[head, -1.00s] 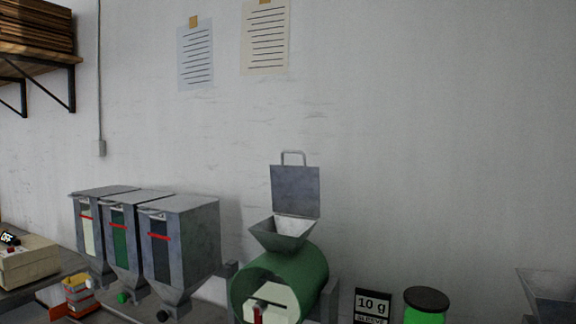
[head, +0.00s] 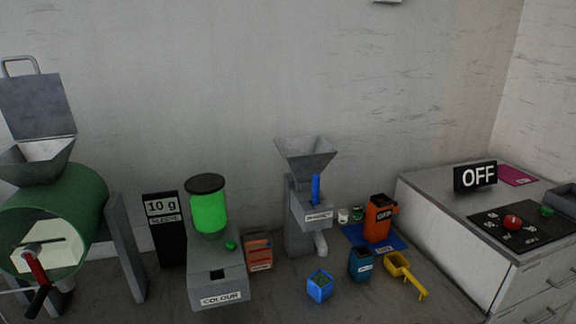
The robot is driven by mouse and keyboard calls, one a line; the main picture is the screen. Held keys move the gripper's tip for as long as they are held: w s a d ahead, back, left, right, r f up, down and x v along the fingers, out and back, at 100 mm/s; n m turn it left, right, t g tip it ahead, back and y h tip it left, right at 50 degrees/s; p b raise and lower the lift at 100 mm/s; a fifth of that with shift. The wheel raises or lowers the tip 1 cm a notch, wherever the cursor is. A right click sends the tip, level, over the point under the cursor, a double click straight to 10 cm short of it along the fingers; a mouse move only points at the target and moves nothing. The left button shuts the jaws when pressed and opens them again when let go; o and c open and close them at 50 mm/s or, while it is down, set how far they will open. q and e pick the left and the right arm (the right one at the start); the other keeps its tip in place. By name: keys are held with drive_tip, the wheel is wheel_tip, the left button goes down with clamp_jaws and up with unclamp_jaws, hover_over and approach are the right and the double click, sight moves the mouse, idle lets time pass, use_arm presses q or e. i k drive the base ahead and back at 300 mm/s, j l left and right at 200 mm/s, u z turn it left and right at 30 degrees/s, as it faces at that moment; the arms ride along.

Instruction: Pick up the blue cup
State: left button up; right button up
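A small bright blue square cup (head: 319,289) stands on the bench in front of the grinder-like machine in the head view, with something greenish showing inside or on it. A darker teal-blue container (head: 360,266) with a pale label stands just to its right. I cannot tell for certain which of the two is the blue cup. Neither of my grippers shows in the view.
A grey hopper machine (head: 306,215) with a blue handle stands behind. A yellow scoop (head: 398,265) and an orange container (head: 379,218) are to the right. A colour dispenser (head: 217,285) and green drum (head: 62,228) are left. A cabinet with an OFF sign (head: 475,177) bounds the right.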

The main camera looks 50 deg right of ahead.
sight(320, 286)
drive_tip(key=z, duration=1.85)
